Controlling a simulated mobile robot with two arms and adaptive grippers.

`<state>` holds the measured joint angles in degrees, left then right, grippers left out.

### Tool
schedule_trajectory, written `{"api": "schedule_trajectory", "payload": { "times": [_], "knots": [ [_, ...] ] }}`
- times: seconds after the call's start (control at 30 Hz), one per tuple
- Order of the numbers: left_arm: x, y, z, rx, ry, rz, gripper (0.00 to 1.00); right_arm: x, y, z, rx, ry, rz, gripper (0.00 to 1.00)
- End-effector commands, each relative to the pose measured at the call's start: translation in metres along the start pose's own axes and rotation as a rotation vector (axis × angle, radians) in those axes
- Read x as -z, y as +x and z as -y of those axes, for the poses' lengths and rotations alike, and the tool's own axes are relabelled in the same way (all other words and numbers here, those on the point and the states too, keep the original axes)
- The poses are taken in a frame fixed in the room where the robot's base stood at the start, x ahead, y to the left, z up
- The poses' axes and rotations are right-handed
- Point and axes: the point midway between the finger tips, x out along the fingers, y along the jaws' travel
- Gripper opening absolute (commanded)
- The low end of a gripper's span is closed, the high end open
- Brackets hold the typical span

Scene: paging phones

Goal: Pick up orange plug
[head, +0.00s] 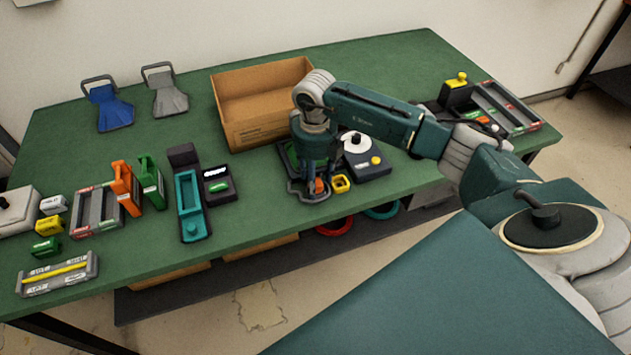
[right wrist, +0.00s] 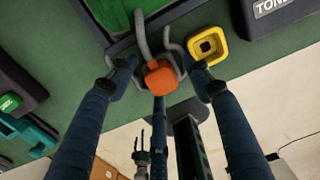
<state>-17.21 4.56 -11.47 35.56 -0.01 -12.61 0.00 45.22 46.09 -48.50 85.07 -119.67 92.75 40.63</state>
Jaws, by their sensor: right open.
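The orange plug (right wrist: 161,78) shows in the right wrist view between the fingers of my right gripper (right wrist: 164,72). It sits near the table's front edge, beside a grey looped cord or hook. In the head view only a small part of the orange plug (head: 318,185) shows below my right gripper (head: 312,190), which points down over it. The right gripper is open, with a finger on either side of the plug; I cannot tell whether either touches it. My left gripper is not in view.
A yellow square ring (head: 341,183) lies just right of the plug. A dark device with a white dial (head: 367,155) stands behind it. A cardboard box (head: 255,133) is at the back. A teal tester (head: 190,205) is to the left, with clear green table (head: 250,205) between.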

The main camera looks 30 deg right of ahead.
Motion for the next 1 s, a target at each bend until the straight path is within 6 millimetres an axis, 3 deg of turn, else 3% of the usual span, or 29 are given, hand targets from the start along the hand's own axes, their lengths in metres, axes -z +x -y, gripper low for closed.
{"api": "schedule_trajectory", "payload": {
  "times": [0.03,0.27,0.57,0.73,0.87,1.0],
  "knots": [
    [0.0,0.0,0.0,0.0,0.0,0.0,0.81,0.0,0.0,0.0,0.0,0.0,0.0,0.46],
    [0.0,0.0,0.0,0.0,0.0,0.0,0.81,0.0,0.0,0.0,0.0,0.0,0.0,0.0],
    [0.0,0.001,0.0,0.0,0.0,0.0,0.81,-0.001,-0.002,0.0,0.0,0.001,0.002,0.0],
    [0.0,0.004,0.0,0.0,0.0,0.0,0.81,-0.002,-0.014,0.0,0.0,0.001,0.004,0.0],
    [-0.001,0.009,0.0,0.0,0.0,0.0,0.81,-0.002,-0.035,0.0,-0.002,0.0,0.007,0.0],
    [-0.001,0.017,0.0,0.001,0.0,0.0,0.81,-0.003,-0.072,0.0,-0.002,0.001,0.009,0.0]
  ]
}}
